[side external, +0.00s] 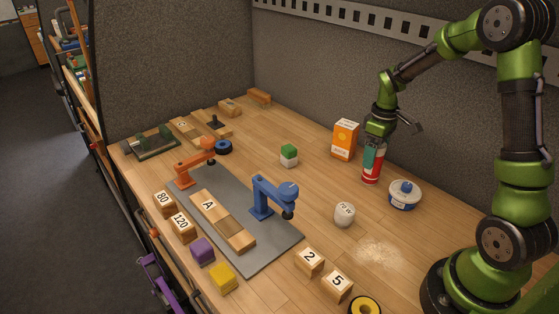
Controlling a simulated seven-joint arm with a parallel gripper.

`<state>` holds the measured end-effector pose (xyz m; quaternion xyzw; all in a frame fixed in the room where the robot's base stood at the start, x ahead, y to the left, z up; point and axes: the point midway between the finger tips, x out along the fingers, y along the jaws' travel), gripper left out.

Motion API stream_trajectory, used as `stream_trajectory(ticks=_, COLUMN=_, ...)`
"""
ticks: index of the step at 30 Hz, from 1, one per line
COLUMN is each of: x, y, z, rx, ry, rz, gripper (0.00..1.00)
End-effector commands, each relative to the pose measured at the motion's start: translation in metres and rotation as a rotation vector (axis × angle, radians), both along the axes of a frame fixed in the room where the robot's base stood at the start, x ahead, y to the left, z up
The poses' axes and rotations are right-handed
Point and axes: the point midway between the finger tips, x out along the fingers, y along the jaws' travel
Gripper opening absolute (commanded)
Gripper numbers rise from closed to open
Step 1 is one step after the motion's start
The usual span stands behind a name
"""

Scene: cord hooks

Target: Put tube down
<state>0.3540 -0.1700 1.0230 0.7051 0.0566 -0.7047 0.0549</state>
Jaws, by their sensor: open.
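The tube (372,165) is a red, white and green cylinder. It is upright at the right rear of the wooden bench, and its base looks to be at the bench top. My gripper (379,127) is open, pointing down directly over the tube's upper end. The tube's top is hidden by the gripper, and I cannot tell whether the fingers touch it.
An orange box (345,139) stands close left of the tube, and a white round tin (404,195) is close to its right. A white weight (344,213) is in front. A grey mat (262,249) carries orange and blue hook-like fixtures.

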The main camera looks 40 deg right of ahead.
Motion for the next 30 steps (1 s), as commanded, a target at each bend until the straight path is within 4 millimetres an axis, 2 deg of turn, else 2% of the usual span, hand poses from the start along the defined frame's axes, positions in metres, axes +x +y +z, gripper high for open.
stream_trajectory(ticks=3, x=0.001, y=-0.001, z=0.028, rx=-0.003, ry=-0.007, rz=0.0, gripper=0.77)
stream_trajectory(ticks=9, x=0.0, y=-0.001, z=0.07, rx=-0.002, ry=-0.004, rz=0.001, gripper=0.77)
stream_trajectory(ticks=16, x=0.0, y=0.0, z=0.097, rx=-0.002, ry=-0.001, rz=0.001, gripper=0.77)
stream_trajectory(ticks=19, x=-0.001, y=0.007, z=0.106, rx=-0.001, ry=-0.017, rz=-0.008, gripper=0.77)
stream_trajectory(ticks=23, x=-0.008, y=0.037, z=0.126, rx=-0.001, ry=-0.095, rz=-0.056, gripper=0.77)
stream_trajectory(ticks=26, x=-0.021, y=0.073, z=0.145, rx=0.017, ry=-0.191, rz=-0.125, gripper=0.77)
stream_trajectory(ticks=30, x=-0.048, y=0.123, z=0.165, rx=0.076, ry=-0.331, rz=-0.235, gripper=0.77)
